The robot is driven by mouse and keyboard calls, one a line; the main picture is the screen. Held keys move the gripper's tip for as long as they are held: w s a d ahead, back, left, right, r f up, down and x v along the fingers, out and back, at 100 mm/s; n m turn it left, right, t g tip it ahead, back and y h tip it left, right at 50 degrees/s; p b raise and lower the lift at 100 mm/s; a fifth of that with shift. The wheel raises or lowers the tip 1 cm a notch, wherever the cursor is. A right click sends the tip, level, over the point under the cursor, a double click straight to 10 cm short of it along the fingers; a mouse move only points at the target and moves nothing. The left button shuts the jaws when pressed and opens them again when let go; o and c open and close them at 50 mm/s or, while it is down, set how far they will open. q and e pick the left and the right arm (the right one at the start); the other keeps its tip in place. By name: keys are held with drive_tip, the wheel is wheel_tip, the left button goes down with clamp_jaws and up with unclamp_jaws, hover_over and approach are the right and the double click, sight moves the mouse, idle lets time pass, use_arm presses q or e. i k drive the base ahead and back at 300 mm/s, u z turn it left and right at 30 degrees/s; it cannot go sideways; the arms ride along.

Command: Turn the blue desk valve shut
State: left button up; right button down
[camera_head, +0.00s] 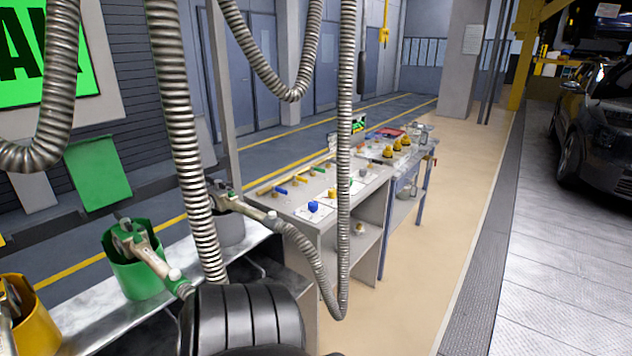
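The grey control desk (290,206) stands in the middle of the view. A blue block-shaped knob (313,207) sits on a pale plate at its near edge. Neither of my grippers is in view.
Ribbed metal hoses (345,130) hang in front of the desk. A green bucket (135,283) holding a nozzle and a yellow bucket (38,318) stand on the left bench. A black ribbed object (245,315) fills the bottom. The beige floor (440,220) to the right is clear.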

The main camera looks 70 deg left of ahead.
sight(275, 188)
drive_tip(key=i, duration=1.3)
drive_tip(key=u, duration=1.7)
